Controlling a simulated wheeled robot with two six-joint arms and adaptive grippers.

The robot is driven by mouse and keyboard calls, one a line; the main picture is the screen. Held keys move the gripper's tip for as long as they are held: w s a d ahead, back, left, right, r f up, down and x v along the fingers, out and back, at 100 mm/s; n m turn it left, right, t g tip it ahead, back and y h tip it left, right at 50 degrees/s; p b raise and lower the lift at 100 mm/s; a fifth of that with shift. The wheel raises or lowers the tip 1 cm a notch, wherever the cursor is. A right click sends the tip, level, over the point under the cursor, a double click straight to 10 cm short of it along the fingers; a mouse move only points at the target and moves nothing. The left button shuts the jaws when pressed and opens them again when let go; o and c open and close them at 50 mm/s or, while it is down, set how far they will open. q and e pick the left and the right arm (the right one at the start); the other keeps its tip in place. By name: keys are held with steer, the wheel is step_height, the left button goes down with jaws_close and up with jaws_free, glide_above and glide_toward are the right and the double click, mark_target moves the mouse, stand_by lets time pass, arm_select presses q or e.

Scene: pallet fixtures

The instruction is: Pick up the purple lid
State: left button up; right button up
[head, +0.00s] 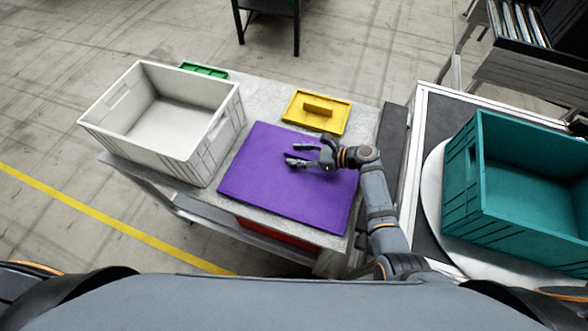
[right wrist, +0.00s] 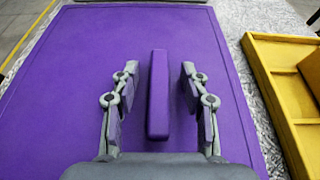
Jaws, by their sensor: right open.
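The purple lid (head: 265,180) lies flat on the grey table, between the white crate and my right arm. In the right wrist view the lid (right wrist: 50,95) fills most of the picture, and its raised purple handle bar (right wrist: 158,95) stands near the middle. My right gripper (head: 296,155) is over the upper right part of the lid. In the right wrist view the gripper (right wrist: 155,90) is open, one finger on each side of the handle bar, with a gap to both. The handle is hidden behind the gripper in the head view. My left gripper is not in view.
A yellow tray (head: 330,122) with a raised block lies just beyond the lid. An empty white crate (head: 195,150) stands to the left, and a green piece (head: 204,70) lies behind it. A teal crate (head: 500,220) stands at the right on a round white plate (head: 432,190).

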mark_target(306, 169)
steer(key=shift+s+d, duration=0.1)
steer(key=c, duration=0.3)
jaws_close()
steer(key=shift+r, duration=0.15)
steer(key=shift+r, duration=0.25)
step_height(306, 169, up, 3)
steer(key=shift+f+p, duration=0.15)
steer(key=shift+p, duration=0.2)
steer(key=s+d+r, duration=0.6)
steer(key=s+r, duration=0.3)
steer(key=s, duration=0.3)
steer(key=shift+s+d+r, duration=0.15)
steer(key=shift+d+r, duration=0.05)
steer(key=shift+r, duration=0.15)
